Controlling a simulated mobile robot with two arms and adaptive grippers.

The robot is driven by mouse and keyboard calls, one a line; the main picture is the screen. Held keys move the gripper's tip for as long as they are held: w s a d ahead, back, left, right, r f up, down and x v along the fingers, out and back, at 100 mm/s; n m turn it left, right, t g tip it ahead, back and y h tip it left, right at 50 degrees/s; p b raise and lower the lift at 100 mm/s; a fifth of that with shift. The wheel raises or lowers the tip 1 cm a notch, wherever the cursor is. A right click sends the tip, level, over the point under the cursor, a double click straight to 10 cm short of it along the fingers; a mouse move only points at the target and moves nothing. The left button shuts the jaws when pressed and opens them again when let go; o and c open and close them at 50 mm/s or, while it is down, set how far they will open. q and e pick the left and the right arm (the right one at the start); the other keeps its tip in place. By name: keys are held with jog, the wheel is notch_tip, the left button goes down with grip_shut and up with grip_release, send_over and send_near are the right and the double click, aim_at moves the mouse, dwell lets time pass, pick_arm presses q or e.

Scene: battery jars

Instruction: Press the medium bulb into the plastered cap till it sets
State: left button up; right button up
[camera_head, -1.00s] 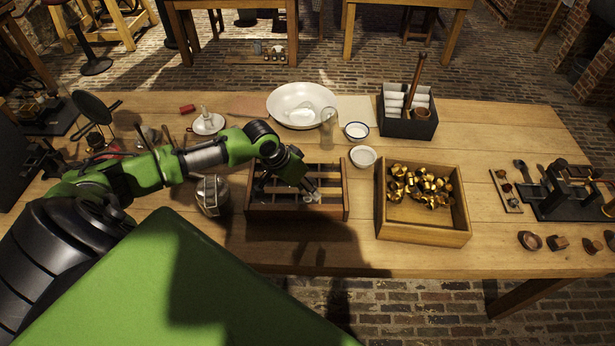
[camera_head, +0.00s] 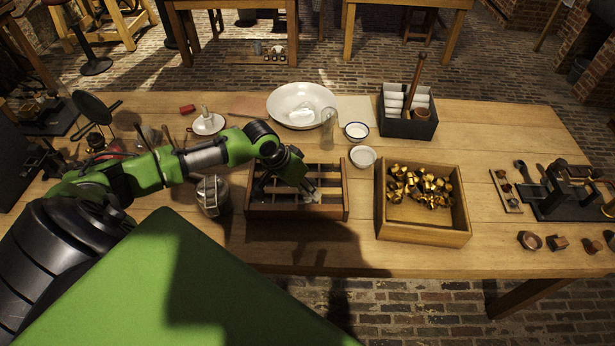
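My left gripper (camera_head: 308,190) is over the right half of a wooden divided tray (camera_head: 270,211), pointing down into it. Something small and pale (camera_head: 313,197) shows at its fingertips; I cannot tell whether it is a bulb, or whether the fingers are shut on it. Brass caps (camera_head: 420,186) lie heaped in a wooden box (camera_head: 421,234) to the right of the tray. I cannot make out a plastered cap at this size. My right gripper is not in view.
Two small bowls (camera_head: 363,156) and a clear glass cylinder (camera_head: 328,128) stand behind the tray. A wire-bound jar (camera_head: 212,195) stands close on its left. A large white basin (camera_head: 300,103) and a dark box with white rolls (camera_head: 408,122) are farther back. The front table strip is mostly clear.

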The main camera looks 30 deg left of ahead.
pick_arm(q)
jog(key=shift+s+f, duration=0.15)
jog(key=o, duration=1)
